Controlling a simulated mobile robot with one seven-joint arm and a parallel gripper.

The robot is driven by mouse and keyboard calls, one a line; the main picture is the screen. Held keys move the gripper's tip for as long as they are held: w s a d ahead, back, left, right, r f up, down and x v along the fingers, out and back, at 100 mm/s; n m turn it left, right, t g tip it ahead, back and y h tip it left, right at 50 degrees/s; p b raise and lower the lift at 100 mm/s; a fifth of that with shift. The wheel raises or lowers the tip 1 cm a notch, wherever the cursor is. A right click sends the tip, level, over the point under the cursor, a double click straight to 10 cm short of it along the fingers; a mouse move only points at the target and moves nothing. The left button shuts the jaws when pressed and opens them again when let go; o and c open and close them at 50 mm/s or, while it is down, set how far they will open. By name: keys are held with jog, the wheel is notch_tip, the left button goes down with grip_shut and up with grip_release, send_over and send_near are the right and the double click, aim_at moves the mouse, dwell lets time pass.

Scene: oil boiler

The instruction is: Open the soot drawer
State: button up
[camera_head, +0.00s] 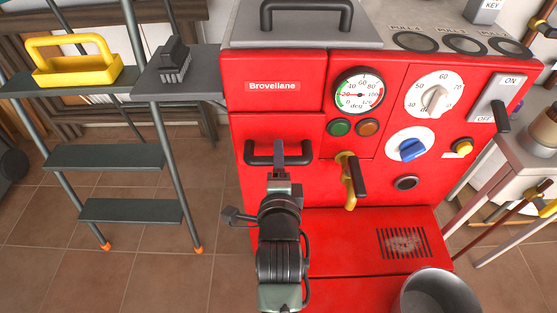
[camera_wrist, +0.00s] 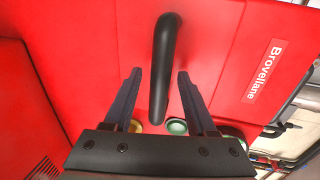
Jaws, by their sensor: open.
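The red boiler (camera_head: 290,125) has a front panel with a black bar handle (camera_head: 258,154) below the "Brovellane" label. No lettering marks which part is the soot drawer. The panel sits flush with the boiler front and looks shut. My gripper (camera_head: 279,150) is in front of this handle and hides part of it. In the wrist view, the handle (camera_wrist: 164,60) runs between the two open fingers of my gripper (camera_wrist: 160,74), with a gap on either side. I cannot tell how deep the fingers reach around it.
A metal bucket (camera_head: 440,292) stands at the lower right. Tiled floor is open between.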

grip_shut()
dwell(1.4)
